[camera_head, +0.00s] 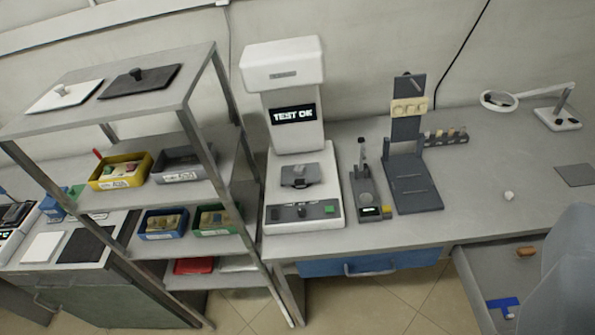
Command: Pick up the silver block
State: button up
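I cannot single out the silver block with certainty. A small light grey piece (61,90) sits on a white plate (50,101) at the left of the rack's top shelf. A dark piece (137,74) sits on a black plate (160,82) beside it. The yellow bin (108,186) on the middle shelf holds several small blocks, one of them greenish. The grey bin (181,176) is next to it, and its contents are too small to tell. My gripper's fingers do not show in this view.
The metal rack (215,182) has posts around its shelves. Blue (160,236) and green bins (218,232) stand lower down. A white test machine (283,65) reading "TEST OK" stands right of it. A drawer (477,290) is open at lower right, beside a grey rounded shape (573,270).

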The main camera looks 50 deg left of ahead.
aim_at(299, 169)
jog(key=i, duration=0.85)
jog(key=u, duration=1.9)
jog(key=i, duration=0.25)
jog(key=z, duration=1.15)
